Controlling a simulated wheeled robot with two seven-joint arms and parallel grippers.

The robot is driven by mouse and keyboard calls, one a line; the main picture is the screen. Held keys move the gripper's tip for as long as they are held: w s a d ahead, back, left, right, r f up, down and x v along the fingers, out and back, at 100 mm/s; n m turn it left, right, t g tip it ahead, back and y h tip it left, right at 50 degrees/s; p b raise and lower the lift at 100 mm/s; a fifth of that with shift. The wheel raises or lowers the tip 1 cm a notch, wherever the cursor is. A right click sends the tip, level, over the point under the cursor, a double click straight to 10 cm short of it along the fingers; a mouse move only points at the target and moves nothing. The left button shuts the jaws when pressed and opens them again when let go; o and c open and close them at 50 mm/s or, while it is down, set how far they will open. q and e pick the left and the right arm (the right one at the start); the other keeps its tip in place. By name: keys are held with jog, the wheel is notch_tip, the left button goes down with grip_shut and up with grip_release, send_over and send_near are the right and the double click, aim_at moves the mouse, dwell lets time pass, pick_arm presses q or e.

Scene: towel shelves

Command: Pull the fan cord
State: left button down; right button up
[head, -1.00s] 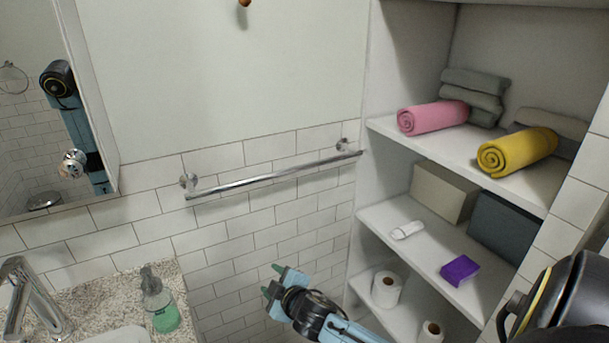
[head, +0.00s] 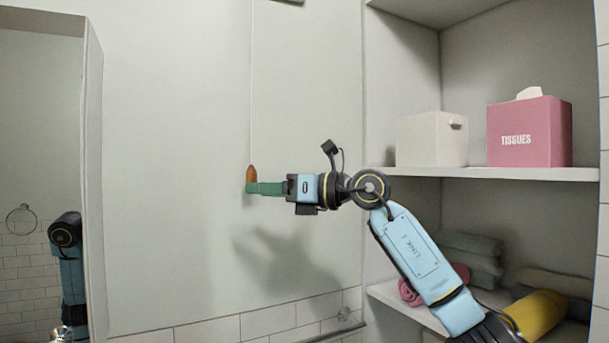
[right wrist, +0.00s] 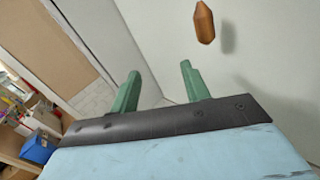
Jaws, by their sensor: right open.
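The fan cord (head: 251,80) is a thin pale line hanging down the wall in the head view, with an orange-brown wooden pull knob (head: 251,173) at its lower end. My right gripper (head: 251,188) has its green fingers level with the knob's lower end, overlapping it in the head view. In the right wrist view the knob (right wrist: 204,22) appears beyond the fingertips and to the right, not between them. The right gripper (right wrist: 160,68) is open and empty there. My left gripper is not in view.
Shelves on the right hold a pink tissue box (head: 530,132), a white bin (head: 432,139) and rolled towels, including a yellow one (head: 537,314). A mirror (head: 45,180) stands at the left. The wall around the knob is clear.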

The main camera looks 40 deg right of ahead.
aim_at(256, 178)
jog(key=s+d+r+h, duration=0.2)
jog(key=d+r+h, duration=0.2)
jog(key=d, duration=0.3)
jog(key=shift+m, duration=0.4)
jog(key=p+x, duration=0.3)
jog(key=x, duration=0.8)
jog(key=shift+a+p, duration=0.2)
jog(key=shift+p, duration=0.1)
jog(key=shift+x, duration=0.85)
jog(key=shift+f, duration=0.15)
grip_shut()
